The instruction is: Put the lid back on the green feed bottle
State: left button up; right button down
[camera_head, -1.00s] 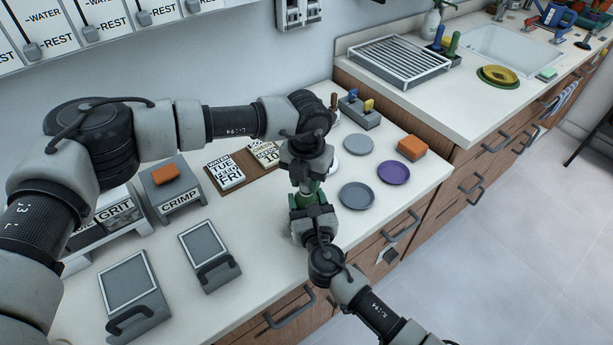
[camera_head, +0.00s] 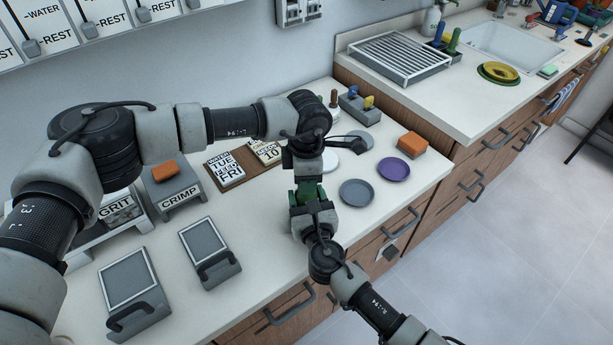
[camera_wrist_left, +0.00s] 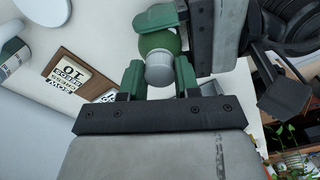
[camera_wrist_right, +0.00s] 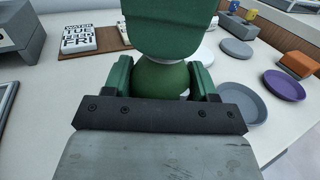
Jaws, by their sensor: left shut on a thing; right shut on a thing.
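The green feed bottle (camera_wrist_right: 160,80) is between the green fingers of my right gripper (camera_wrist_right: 162,78), which is shut on it. In the left wrist view the bottle's rounded green end (camera_wrist_left: 157,40) shows just beyond the pale grey lid (camera_wrist_left: 160,70). My left gripper (camera_wrist_left: 160,77) is shut on this lid. Lid and bottle look close and roughly in line; I cannot tell whether they touch. In the head view my left gripper (camera_head: 306,168) is right above my right gripper (camera_head: 311,194), and they hide the bottle and lid. A left finger (camera_wrist_right: 168,28) covers the lid in the right wrist view.
A grey plate (camera_head: 357,193), a purple plate (camera_head: 394,169) and an orange-topped block (camera_head: 412,145) stand to the right. A calendar board (camera_head: 228,172) and the CRIMP box (camera_head: 178,192) are to the left. Two grey-lidded boxes (camera_head: 135,290) (camera_head: 209,250) are at the front left.

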pick_arm(q)
jog(key=m, duration=1.7)
jog(key=shift+m, duration=0.4)
jog(key=m, duration=0.5)
jog(key=o, duration=0.9)
jog(key=shift+o, duration=0.2)
jog(key=shift+r, duration=2.25)
jog(key=shift+c, duration=0.4)
